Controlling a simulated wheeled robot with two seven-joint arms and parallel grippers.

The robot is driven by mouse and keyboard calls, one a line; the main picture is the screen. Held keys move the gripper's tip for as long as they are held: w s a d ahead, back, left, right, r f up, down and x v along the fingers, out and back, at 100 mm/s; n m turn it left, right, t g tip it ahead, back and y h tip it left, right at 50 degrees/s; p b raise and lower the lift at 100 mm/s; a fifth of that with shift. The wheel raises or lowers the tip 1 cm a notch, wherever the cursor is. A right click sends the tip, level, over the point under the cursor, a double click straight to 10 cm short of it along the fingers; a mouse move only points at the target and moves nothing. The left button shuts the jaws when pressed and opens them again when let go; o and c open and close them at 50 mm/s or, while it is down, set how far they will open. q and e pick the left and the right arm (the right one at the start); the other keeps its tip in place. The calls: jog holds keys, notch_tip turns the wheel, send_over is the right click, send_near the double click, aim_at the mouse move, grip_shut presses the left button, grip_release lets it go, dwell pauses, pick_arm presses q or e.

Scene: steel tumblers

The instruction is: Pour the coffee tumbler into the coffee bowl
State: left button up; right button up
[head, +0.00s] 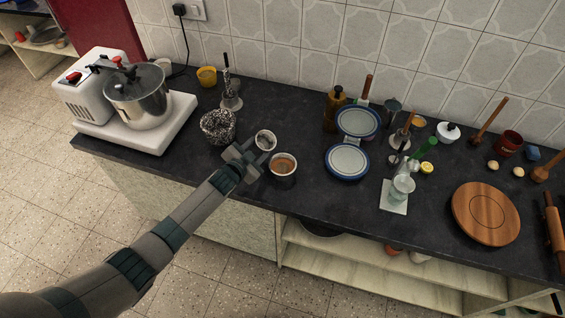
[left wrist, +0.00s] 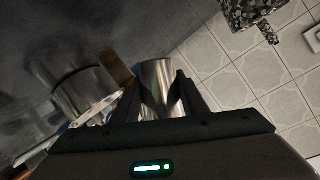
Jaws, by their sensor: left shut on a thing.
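A steel tumbler (head: 265,138) is in my left gripper (head: 243,158), at the counter's front edge in the head view. In the left wrist view the shiny tumbler (left wrist: 157,72) sits between the two fingers (left wrist: 162,98), which are shut on it. I cannot tell its exact tilt or what is in it. The bowl (head: 284,171) stands just right of and in front of the tumbler, with brown coffee (head: 283,162) inside. A steel vessel (left wrist: 84,92), likely the bowl, shows left of the tumbler in the left wrist view, with a brown patch between them. My right gripper is out of view.
Blue-rimmed plates (head: 347,162) lie to the right. A round wooden board (head: 486,214) is at the right. Bare counter (head: 300,115) lies behind the tumbler.

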aim_at(253, 148)
pick_arm(q)
jog(key=shift+w+a+f+n+g+b, duration=0.25)
jog(key=shift+f+n+b, duration=0.1)
jog(key=shift+f, duration=0.15)
jog(key=shift+w+a+f+n+g+b, duration=0.15)
jog(key=shift+w+a+f+n+b, duration=0.15)
jog(key=shift+f, duration=0.2)
jog(key=shift+a+n+h, duration=0.15)
jog(key=shift+n+h, duration=0.1)
jog(key=shift+h, duration=0.15)
jog(key=shift+w+a+f+n+g+b, duration=0.15)
jog(key=shift+w+a+n+g+b, duration=0.2)
jog(key=shift+b, duration=0.4)
jog(key=shift+a+f+n+g+h+b, duration=0.2)
jog(key=shift+n+h+b, duration=0.25)
jog(key=shift+b, duration=0.55)
jog(key=shift+w+a+n+b, duration=0.1)
jog(key=shift+n+b, duration=0.2)
jog(key=shift+b, duration=0.2)
